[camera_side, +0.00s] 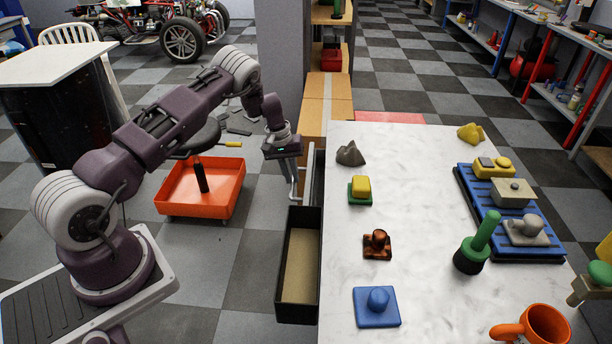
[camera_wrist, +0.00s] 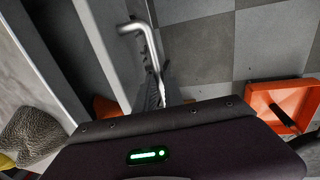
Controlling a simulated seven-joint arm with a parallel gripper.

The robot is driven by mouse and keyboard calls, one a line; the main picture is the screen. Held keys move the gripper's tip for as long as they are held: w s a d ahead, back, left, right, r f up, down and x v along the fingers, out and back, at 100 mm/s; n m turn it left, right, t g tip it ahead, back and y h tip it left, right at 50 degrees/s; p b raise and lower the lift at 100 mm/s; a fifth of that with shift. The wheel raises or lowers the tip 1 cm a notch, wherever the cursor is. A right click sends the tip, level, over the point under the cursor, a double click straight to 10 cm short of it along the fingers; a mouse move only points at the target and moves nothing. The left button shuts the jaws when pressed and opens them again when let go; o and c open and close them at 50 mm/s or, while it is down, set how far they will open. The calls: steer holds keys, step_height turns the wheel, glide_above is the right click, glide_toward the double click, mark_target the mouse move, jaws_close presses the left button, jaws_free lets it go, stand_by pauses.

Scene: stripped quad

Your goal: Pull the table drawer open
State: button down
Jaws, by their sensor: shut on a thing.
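The white marble-topped table (camera_side: 345,290) stands right of my arm. At its left side, a grey drawer front (camera_side: 309,178) stands out from the table, with a dark gap behind it. In the wrist view the drawer front (camera_wrist: 112,50) runs diagonally, with the dark opening to its left. A bent metal handle (camera_wrist: 133,27) sticks out from the front. My gripper (camera_side: 293,183) points down beside the drawer front and is shut on the handle; in the wrist view its fingers (camera_wrist: 160,92) close around the bar, partly hidden by the wrist housing.
A black open box (camera_side: 298,268) with a brown bottom juts from the table's near left side. An orange bin (camera_side: 172,208) holding a dark bottle stands on the floor at left. Several small objects, a blue rack (camera_side: 480,215) and an orange mug (camera_side: 545,325) stand on the table.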

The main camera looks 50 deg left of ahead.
steer(key=s+a, duration=1.2)
steer(key=shift+s+a, duration=0.15)
steer(key=shift+a, duration=0.1)
steer(key=c, duration=1.5)
jaws_free()
steer(key=shift+o, duration=0.2)
step_height(320, 180, up, 7)
steer(key=s, duration=0.1)
steer(key=shift+a, duration=0.45)
